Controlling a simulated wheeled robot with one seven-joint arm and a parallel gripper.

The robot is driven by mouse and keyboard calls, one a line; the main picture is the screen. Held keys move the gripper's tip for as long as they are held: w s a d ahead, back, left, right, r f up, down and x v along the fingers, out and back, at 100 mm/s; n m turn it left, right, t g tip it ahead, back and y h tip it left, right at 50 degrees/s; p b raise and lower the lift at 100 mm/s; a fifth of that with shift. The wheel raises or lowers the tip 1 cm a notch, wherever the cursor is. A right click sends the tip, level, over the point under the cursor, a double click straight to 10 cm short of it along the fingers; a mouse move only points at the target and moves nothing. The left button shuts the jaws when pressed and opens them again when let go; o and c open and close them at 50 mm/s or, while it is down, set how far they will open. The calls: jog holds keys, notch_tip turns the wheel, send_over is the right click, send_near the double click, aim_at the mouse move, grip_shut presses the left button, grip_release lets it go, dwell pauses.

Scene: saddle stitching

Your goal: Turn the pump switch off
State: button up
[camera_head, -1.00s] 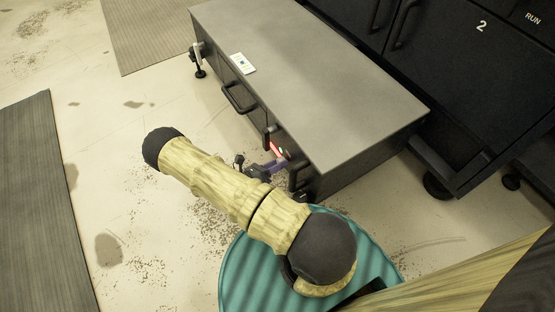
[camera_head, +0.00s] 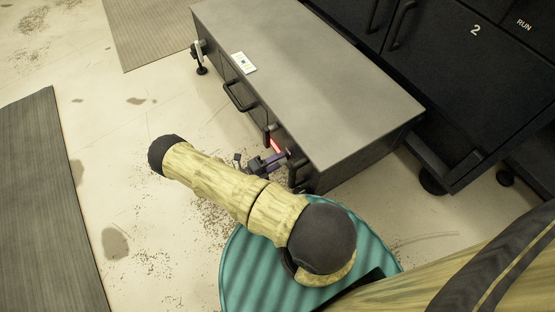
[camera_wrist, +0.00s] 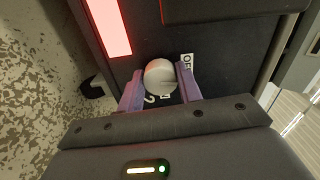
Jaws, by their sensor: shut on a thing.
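The pump switch (camera_wrist: 160,76) is a round pale knob on the dark front panel of the low cabinet, seen in the wrist view.
A lit red strip (camera_wrist: 108,25) is beside the knob on the panel. The low cabinet (camera_head: 320,90) has dark handles (camera_head: 240,97) along its front. A larger black cabinet (camera_head: 455,80) stands behind. Speckled floor in front is open, with a grey mat (camera_head: 50,200) at left.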

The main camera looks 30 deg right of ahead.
jog(key=shift+a+f+n, duration=0.1)
jog(key=shift+n, duration=0.9)
jog(key=o, duration=1)
jog(key=a+p, duration=0.3)
jog(key=a, duration=1.4)
jog(key=shift+s+a+p, duration=0.2)
jog(key=shift+s+p, duration=0.1)
jog(key=shift+p, duration=0.1)
